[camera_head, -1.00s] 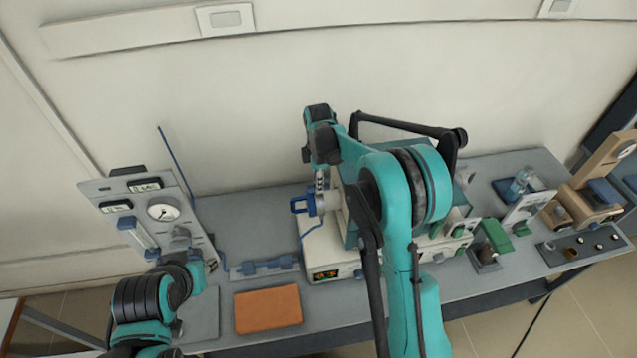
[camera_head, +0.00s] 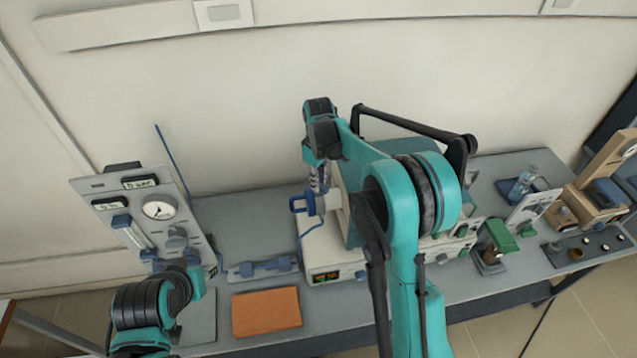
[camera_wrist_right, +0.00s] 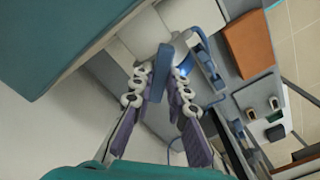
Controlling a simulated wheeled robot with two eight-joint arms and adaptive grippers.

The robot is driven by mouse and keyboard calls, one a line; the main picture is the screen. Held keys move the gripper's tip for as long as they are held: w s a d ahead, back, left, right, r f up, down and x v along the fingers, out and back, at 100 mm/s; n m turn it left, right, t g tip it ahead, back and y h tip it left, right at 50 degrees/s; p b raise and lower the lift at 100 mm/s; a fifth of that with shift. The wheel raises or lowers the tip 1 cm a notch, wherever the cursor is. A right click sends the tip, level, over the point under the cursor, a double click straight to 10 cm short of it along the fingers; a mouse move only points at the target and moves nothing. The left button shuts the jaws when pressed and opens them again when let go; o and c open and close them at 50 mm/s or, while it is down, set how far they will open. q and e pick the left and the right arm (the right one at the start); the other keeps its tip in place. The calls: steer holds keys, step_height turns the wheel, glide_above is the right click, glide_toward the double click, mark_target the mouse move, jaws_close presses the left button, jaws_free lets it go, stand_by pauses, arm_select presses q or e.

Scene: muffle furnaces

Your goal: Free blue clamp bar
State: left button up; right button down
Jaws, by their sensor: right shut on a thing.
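The blue clamp bar (camera_head: 300,204) is at the left front end of the teal and white furnace (camera_head: 350,215). In the right wrist view the bar (camera_wrist_right: 158,82) sits between the two finger pads. My right gripper (camera_head: 319,182) comes down on it from above and is shut on it. The fingers (camera_wrist_right: 160,76) also show in the right wrist view, one on each side of the bar. Whether the bar is loose from the furnace fitting cannot be told. My left arm is at the lower left in the head view, and its fingers are not clear there.
A gauge panel (camera_head: 135,205) stands at the left, close to my left arm. An orange pad (camera_head: 266,312) and a blue-fitted rack (camera_head: 262,268) lie in front. Green-handled devices (camera_head: 495,240) and a bottle (camera_head: 522,185) stand at the right. The bench behind the rack is clear.

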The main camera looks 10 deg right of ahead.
steer(key=m, duration=0.4)
steer(key=shift+m+b, duration=0.3)
steer(key=shift+b, duration=0.1)
steer(key=shift+m+b, duration=0.3)
steer(key=shift+m, duration=1.6)
steer(key=c, duration=1.5)
jaws_free()
steer(key=shift+r, duration=0.15)
step_height(320, 180, up, 12)
steer(key=shift+f, duration=0.1)
